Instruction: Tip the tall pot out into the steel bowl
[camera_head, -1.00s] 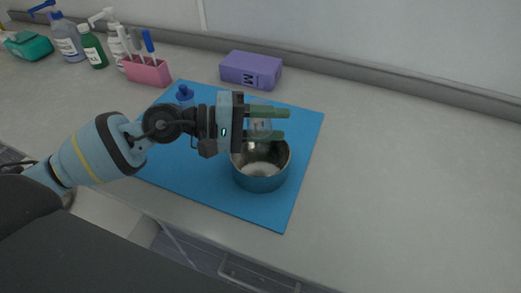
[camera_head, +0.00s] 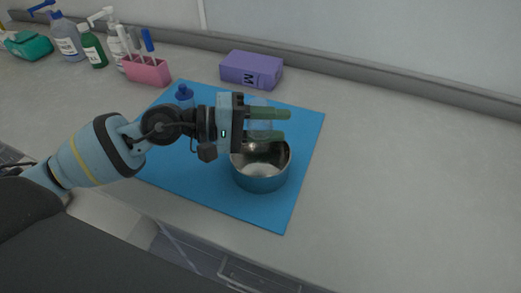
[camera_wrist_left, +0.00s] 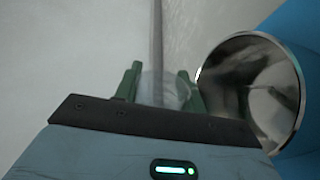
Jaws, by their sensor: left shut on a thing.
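The steel bowl (camera_head: 262,182) stands upright on the blue mat, with something pale or a reflection at its bottom. It also shows at the right of the left wrist view (camera_wrist_left: 292,92). My left gripper (camera_head: 268,125) is shut on a clear, see-through pot (camera_head: 260,126), taken to be the tall pot, over the back part of the bowl. In the left wrist view the pot (camera_wrist_left: 158,90) sits between the green fingers, beside the bowl's rim. Its exact tilt and contents are hard to tell. My right gripper is out of view.
The blue mat (camera_head: 215,185) lies under the bowl. A purple box (camera_head: 251,70), a pink holder (camera_head: 148,72) with pens and several bottles stand along the back. The counter's right side is clear.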

